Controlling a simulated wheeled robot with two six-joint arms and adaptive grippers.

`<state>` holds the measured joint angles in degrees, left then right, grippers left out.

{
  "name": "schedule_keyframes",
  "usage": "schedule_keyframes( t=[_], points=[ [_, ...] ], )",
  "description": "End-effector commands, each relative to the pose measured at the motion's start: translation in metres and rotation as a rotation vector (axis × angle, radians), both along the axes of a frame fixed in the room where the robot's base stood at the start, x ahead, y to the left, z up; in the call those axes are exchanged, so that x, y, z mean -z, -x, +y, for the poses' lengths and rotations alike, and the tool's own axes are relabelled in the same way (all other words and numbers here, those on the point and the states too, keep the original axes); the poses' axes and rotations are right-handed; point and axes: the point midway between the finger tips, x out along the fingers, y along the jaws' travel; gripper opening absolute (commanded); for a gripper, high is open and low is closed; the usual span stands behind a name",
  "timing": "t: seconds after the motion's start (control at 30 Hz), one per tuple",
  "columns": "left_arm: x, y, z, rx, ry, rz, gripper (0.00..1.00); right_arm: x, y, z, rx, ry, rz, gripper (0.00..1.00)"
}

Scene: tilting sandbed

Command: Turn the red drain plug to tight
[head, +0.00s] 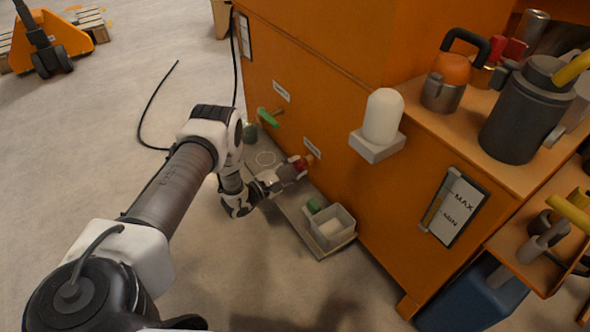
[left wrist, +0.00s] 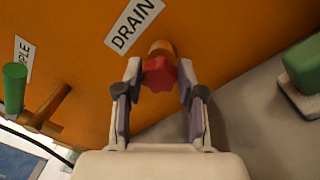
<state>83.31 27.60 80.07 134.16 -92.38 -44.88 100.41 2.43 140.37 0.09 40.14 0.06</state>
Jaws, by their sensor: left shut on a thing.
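The red drain plug (left wrist: 159,74) sits on a brass-coloured fitting on the orange cabinet wall, just under the DRAIN label (left wrist: 134,24). In the head view the plug (head: 300,164) shows small and partly covered at the tip of my left gripper (head: 284,175). In the left wrist view my left gripper (left wrist: 158,85) has one finger on each side of the plug, shut on it. I cannot tell from the picture how tight the plug sits. My right gripper is not in view.
A green-handled valve (head: 268,117) is left of the plug; its green handle (left wrist: 15,87) also shows in the wrist view. A white cylinder (head: 382,117) juts from the cabinet.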

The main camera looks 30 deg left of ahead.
Motion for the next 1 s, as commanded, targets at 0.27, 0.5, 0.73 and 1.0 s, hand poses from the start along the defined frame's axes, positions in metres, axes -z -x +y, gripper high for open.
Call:
schedule_keyframes(
  t=[0.27, 0.5, 0.73, 1.0],
  points=[
    [0.001, -0.001, 0.000, -0.001, -0.237, -0.100, 0.04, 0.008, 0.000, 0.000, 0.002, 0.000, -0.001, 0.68],
    [0.001, -0.001, 0.000, -0.001, -0.411, -0.171, 0.04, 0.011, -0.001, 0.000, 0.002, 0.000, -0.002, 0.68],
    [0.001, -0.001, 0.001, -0.001, -0.517, -0.215, 0.04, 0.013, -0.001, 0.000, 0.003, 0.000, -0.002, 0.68],
    [0.001, -0.001, 0.001, -0.001, -0.563, -0.234, 0.04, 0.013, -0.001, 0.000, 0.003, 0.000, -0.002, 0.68]
  ],
)
